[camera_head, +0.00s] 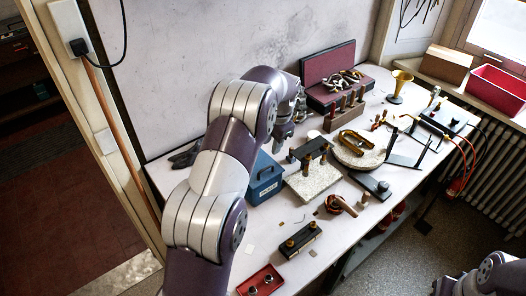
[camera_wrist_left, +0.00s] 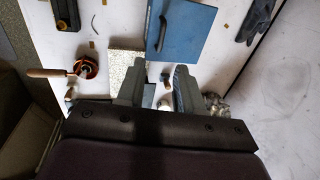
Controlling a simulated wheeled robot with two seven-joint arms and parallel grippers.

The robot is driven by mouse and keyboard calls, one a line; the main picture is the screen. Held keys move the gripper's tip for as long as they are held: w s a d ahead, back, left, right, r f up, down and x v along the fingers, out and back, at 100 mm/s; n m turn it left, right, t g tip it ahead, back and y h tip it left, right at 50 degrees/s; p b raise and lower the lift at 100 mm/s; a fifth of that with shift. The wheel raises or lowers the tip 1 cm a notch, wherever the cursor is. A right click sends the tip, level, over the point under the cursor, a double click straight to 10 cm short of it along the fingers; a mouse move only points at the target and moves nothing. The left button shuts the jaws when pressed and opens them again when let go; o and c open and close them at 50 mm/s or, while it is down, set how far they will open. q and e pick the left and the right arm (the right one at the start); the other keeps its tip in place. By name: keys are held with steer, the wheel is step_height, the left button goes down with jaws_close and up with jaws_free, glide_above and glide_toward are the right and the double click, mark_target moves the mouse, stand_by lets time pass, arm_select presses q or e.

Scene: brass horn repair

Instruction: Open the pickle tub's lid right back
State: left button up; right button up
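The pickle tub (camera_head: 264,187) is a blue box with a label on its front, standing on the bench just right of my left arm, which hides part of it. Its blue lid (camera_head: 264,171) looks shut, with a dark handle on top. In the left wrist view the blue lid (camera_wrist_left: 190,32) and its dark handle (camera_wrist_left: 161,33) show at the top, beyond the fingertips. My left gripper (camera_head: 286,133) is above the bench, behind the tub; its fingers (camera_wrist_left: 158,85) stand apart and hold nothing that I can see. My right gripper (camera_head: 446,285) is partly cut off at the bottom right.
A pale stone block (camera_head: 313,182) with a dark fixture stands right of the tub. A round pale plate (camera_head: 360,152) and a dark red open case (camera_head: 328,68) are farther off. A dark glove (camera_head: 185,157) lies near the wall. A red tray (camera_head: 260,282) lies in front.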

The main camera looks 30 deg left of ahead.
arm_select(q)
steer(key=p, duration=0.4)
glide_above(266, 177)
step_height(266, 177, down, 11)
steer(key=shift+r, duration=0.1)
steer(key=shift+f, duration=0.65)
steer(key=shift+c, duration=0.3)
jaws_close()
